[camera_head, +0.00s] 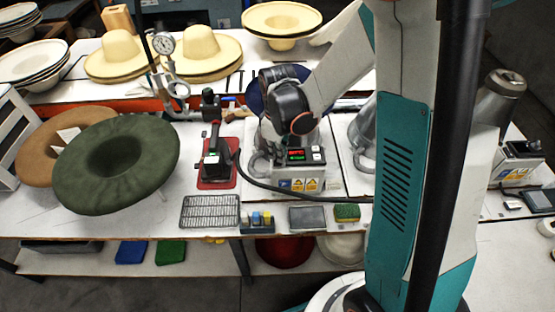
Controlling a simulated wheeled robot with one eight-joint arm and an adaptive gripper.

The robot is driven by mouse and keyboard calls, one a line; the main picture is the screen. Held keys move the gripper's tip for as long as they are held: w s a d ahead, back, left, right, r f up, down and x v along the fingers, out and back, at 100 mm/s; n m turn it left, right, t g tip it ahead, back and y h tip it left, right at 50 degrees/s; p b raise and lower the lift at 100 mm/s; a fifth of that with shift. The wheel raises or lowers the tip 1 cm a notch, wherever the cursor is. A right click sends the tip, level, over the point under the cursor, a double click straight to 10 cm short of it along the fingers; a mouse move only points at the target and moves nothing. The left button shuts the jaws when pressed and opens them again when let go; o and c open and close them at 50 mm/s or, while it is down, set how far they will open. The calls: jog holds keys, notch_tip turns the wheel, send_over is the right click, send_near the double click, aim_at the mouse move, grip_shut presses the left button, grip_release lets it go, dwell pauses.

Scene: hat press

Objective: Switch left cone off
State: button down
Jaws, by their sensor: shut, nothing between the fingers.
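A control box (300,158) stands at the middle of the bench. Its small display is lit with red digits above green ones, and pale buttons sit to the right of it. Yellow warning labels are on its front. The left cone (262,138), a pale metal steamer, stands right behind the box and is mostly hidden by my arm. My gripper (301,128) comes down from the upper right, dark with an orange round part, just above and behind the box. Its fingertips are hard to make out. It looks shut and empty; I cannot tell whether it touches the box.
A green hat (117,163) lies further left. A second metal cone (362,135) stands to the right, partly behind my arm. Straw hats (204,52) fill the back.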

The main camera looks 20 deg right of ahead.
aim_at(278, 163)
jog(key=shift+f+b, duration=0.8)
jog(key=shift+f, duration=0.15)
dwell(0.5)
jog(key=shift+r+p, duration=2.25)
jog(key=shift+r, duration=1.25)
jog(key=shift+s+r, duration=0.1)
jog(key=shift+r, duration=0.1)
jog(key=s+r+m+t+b, duration=0.2)
jog(key=s+m+t+b, duration=0.1)
jog(key=s, duration=0.4)
jog(key=s+r+m+t+b, duration=0.3)
jog(key=s+m+t+b, duration=0.1)
jog(key=s+b, duration=0.3)
jog(key=shift+s+r+m+b, duration=0.2)
jog(key=shift+s+m+b, duration=0.2)
jog(key=shift+m+b, duration=0.35)
